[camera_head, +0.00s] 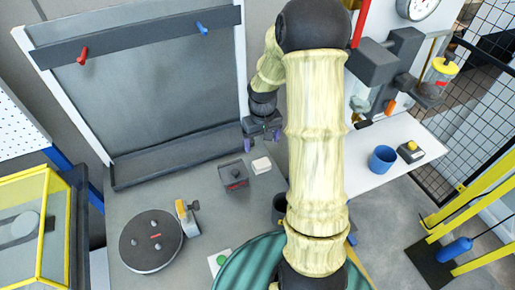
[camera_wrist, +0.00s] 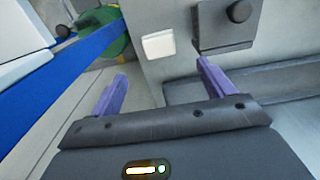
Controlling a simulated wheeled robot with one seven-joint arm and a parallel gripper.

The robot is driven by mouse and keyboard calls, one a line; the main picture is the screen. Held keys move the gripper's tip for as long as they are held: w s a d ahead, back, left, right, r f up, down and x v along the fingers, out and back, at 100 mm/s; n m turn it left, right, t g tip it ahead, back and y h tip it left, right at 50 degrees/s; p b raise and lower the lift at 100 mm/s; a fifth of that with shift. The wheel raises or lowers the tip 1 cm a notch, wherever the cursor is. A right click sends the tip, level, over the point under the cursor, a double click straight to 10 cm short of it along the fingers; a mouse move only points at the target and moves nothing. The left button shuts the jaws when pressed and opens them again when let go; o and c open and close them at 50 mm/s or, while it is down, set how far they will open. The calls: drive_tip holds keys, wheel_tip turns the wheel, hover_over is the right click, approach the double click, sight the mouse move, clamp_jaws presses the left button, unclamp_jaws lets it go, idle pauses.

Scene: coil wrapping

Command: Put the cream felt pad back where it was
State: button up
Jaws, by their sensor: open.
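A small cream-white square pad (camera_head: 261,165), which looks like the felt pad, lies flat on the grey bench just right of a dark grey lidded box. It also shows in the wrist view (camera_wrist: 158,45), beyond and between my fingertips. My gripper (camera_head: 262,139) is open, with its two purple fingers apart and nothing between them. In the head view it appears above the pad toward the back panel. In the wrist view (camera_wrist: 162,74) the pad is apart from both fingers.
The dark grey box (camera_head: 233,175) with a knob stands close beside the pad. A black turntable (camera_head: 150,241) and a yellow-and-grey tool (camera_head: 187,217) are at left front. A dark cup (camera_head: 279,208) is near my arm. A blue cup (camera_head: 382,159) stands on the white side table.

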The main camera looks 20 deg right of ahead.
drive_tip(key=s+a+r+t, duration=0.1)
drive_tip(key=s+a+r, duration=0.3)
drive_tip(key=s, duration=0.3)
drive_tip(key=s+a+r+t, duration=0.1)
drive_tip(key=s+a+r, duration=0.4)
drive_tip(key=s, duration=0.2)
drive_tip(key=shift+a+t, duration=0.3)
drive_tip(key=shift+w, duration=0.15)
drive_tip(key=shift+a, duration=0.1)
